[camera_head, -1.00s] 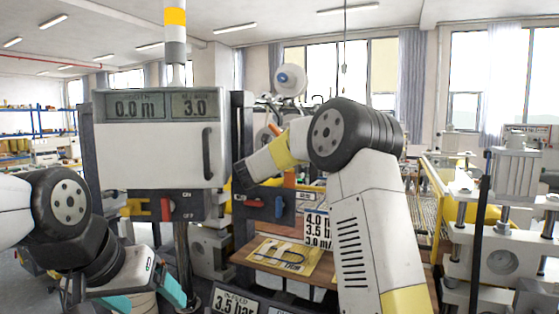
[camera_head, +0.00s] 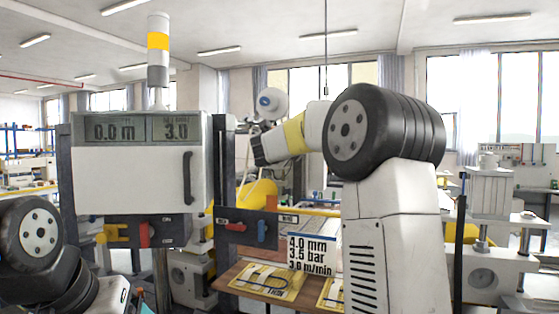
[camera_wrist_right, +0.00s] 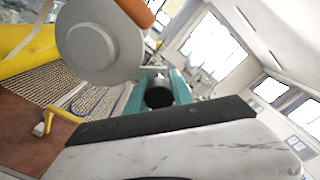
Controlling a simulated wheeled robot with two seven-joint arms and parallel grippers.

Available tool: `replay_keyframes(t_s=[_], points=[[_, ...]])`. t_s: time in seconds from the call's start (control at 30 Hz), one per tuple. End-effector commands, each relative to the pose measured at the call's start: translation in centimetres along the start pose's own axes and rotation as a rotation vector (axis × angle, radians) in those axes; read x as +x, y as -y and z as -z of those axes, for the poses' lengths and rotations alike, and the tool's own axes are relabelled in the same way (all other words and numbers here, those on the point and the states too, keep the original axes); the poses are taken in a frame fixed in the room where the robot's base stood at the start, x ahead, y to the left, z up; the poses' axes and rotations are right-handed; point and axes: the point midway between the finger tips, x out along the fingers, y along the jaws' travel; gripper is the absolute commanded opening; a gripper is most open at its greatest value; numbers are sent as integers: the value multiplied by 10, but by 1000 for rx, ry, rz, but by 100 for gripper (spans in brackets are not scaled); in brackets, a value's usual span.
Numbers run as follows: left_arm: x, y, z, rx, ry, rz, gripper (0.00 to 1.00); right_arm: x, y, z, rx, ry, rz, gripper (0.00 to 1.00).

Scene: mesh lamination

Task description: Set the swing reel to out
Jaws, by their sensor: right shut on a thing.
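The reel (camera_head: 270,103), a white round disc with a blue centre, stands behind the post right of the display cabinet. In the right wrist view a large grey disc (camera_wrist_right: 100,50), probably this reel, is close in front of the fingers. My right gripper reaches towards the reel in the head view, but its fingers are hard to make out there. In the wrist view the teal fingers of my right gripper (camera_wrist_right: 160,90) are shut on a black round knob (camera_wrist_right: 159,97) beside the disc. My left arm is at the lower left, its fingers out of frame.
The display cabinet (camera_head: 140,170) stands at the left, with a red lever (camera_head: 146,235) below it. A blue lever (camera_head: 262,232) is on the panel below my right wrist. A yellow roll (camera_head: 257,197) lies behind. A wooden table (camera_head: 245,285) with sheets is below.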

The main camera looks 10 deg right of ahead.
Motion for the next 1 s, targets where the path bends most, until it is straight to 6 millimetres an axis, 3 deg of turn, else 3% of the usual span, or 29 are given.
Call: replay_keyframes(t_s=[0.03, 0.2, 0.7, 0.73, 0.8, 1.0], points=[[0, 0, 0, 0, 0, 0, 78, 0, 10, -3, -13, 3, 8, 0], [0, 0, 0, 0, 0, 0, 78, 0, 20, -7, -59, 2, 8, 0], [0, 0, 0, 0, 0, 0, 78, 0, 26, -10, -78, 5, 12, 0], [0, 0, 0, 0, 0, 0, 78, 0, 26, -10, -78, 5, 12, 34], [0, 0, 0, 0, 0, 0, 78, 0, 25, -9, -78, 5, 10, 48], [0, 0, 0, 0, 0, 0, 78, 0, 22, -8, -79, 3, 5, 50]])
